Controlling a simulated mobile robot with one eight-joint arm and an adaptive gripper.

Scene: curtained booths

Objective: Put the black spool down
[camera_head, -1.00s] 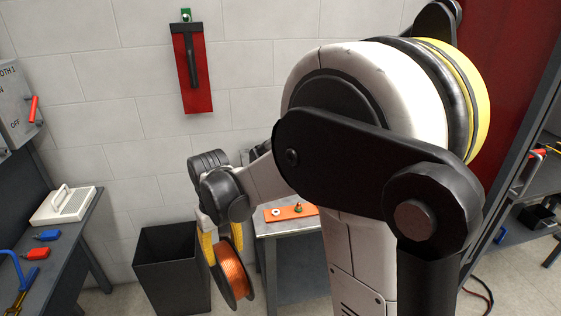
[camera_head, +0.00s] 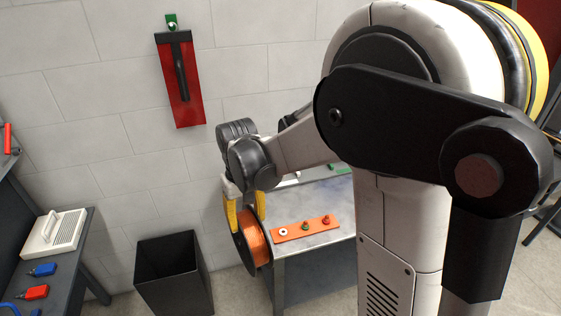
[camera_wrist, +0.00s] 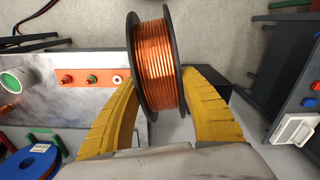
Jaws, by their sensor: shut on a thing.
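The black spool (camera_head: 240,249), wound with orange copper-coloured wire, hangs upright between the yellow fingers of my gripper (camera_head: 244,213). The spool also shows in the wrist view (camera_wrist: 158,70), with a finger of my gripper (camera_wrist: 157,110) against each flange. My gripper is shut on it. In the head view the spool is at the left edge of a grey metal table (camera_head: 318,245). In the wrist view it is beside the table's edge, partly over the top. I cannot tell its height above the table.
An orange strip with buttons (camera_head: 303,229) lies on the table close to the spool. In the wrist view a blue-and-red spool (camera_wrist: 32,165) and a white-and-green cylinder (camera_wrist: 14,80) are on that table. A black open bin (camera_head: 172,275) stands left of it. A bench (camera_head: 85,240) is further left.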

